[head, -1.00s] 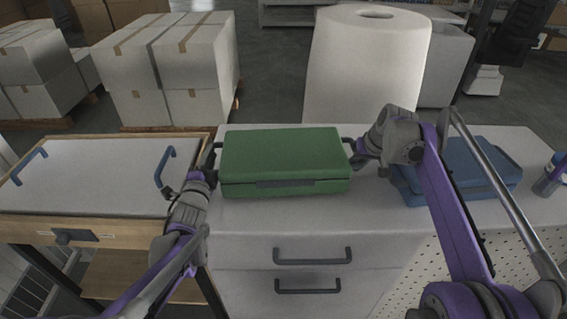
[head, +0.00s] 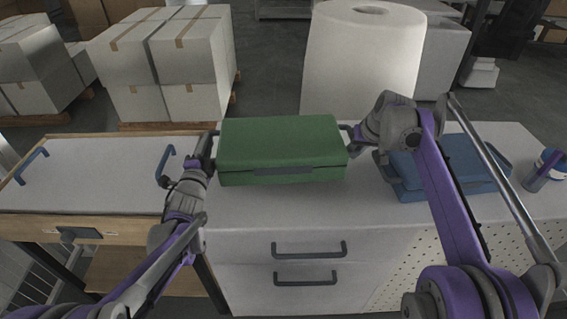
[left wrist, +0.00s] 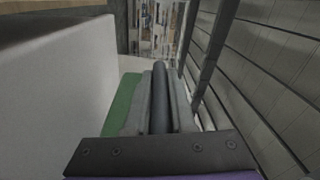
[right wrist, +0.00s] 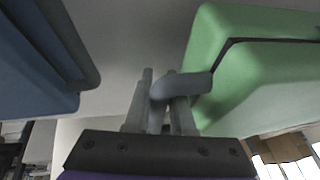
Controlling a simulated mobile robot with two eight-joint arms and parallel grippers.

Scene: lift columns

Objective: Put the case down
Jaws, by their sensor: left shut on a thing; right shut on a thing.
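The green case (head: 282,145) is level over the white counter (head: 300,213), between my two grippers. A clear gap beneath it cannot be made out. My left gripper (head: 208,152) is shut on its left side handle. In the left wrist view a dark bar (left wrist: 160,95) lies between the fingers, with a green strip of the case (left wrist: 122,105) beside it. My right gripper (head: 354,140) is shut on the right side handle. That grey handle (right wrist: 180,88) crosses the fingers in the right wrist view, with the case (right wrist: 250,70) beside it.
A blue case (head: 450,170) lies on the counter at right, partly behind my right arm. A large white roll (head: 362,65) stands behind the green case. A white tray with blue handles (head: 90,175) rests on the wooden table at left. A cup (head: 548,168) stands far right.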

